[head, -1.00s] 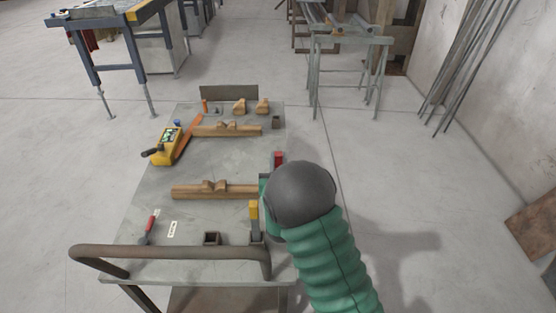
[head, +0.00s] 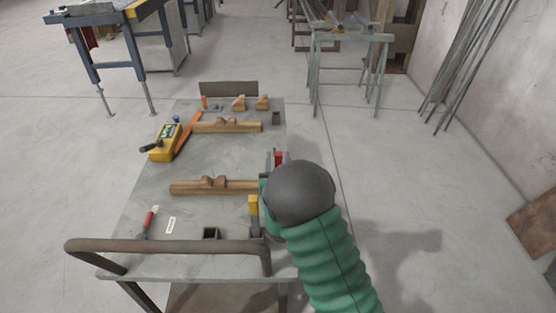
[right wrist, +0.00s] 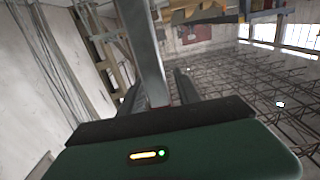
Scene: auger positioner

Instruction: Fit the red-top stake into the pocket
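The red-top stake shows its red top (head: 279,157) just beyond my dark right wrist in the head view; most of its length is hidden there. In the right wrist view a grey metal bar, seemingly the stake (right wrist: 146,50), runs up between the two dark fingers of my right gripper (right wrist: 160,95), which appears closed on it. An empty-looking square pocket (head: 211,232) stands at the near edge of the cart top. Another dark square pocket (head: 276,118) is at the far right corner. A yellow-top stake (head: 253,205) stands at the near right. My left gripper is out of view.
The grey cart top (head: 200,160) carries two notched wooden beams (head: 227,127), a yellow box (head: 164,143), an orange bar (head: 187,134), and a red-handled tool (head: 148,221). A tubular handle (head: 165,245) crosses the near end.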

